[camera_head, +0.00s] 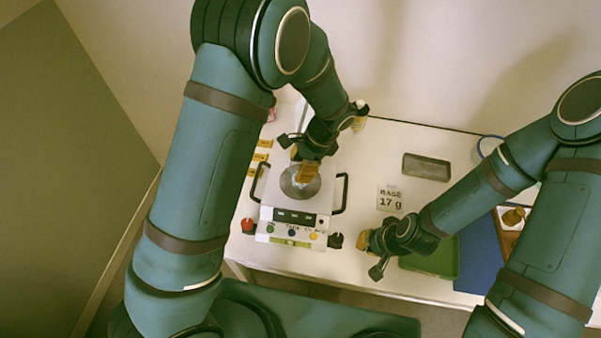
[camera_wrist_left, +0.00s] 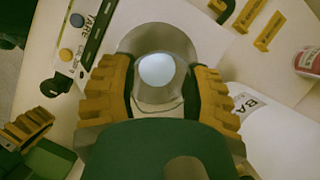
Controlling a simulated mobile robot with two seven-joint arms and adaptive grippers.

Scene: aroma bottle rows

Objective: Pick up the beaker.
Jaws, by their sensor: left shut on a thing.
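The clear beaker (camera_wrist_left: 158,72), with something pale blue in it, is between the orange finger pads of my left gripper (camera_wrist_left: 160,100) in the left wrist view. The gripper is shut on it. In the head view my left gripper (camera_head: 308,172) is over the round metal plate (camera_head: 292,190) of the white device (camera_head: 290,218), hiding most of the beaker. I cannot tell whether the beaker touches the plate. My right gripper (camera_head: 370,246) is low beside the green tray; its opening is unclear.
The device has side handles and coloured knobs. To its right are a "BASE 17 g" card (camera_head: 390,199), a grey tray (camera_head: 427,167), a green tray (camera_head: 440,262) and a blue mat (camera_head: 480,262). A small bottle (camera_head: 359,122) stands behind the left gripper.

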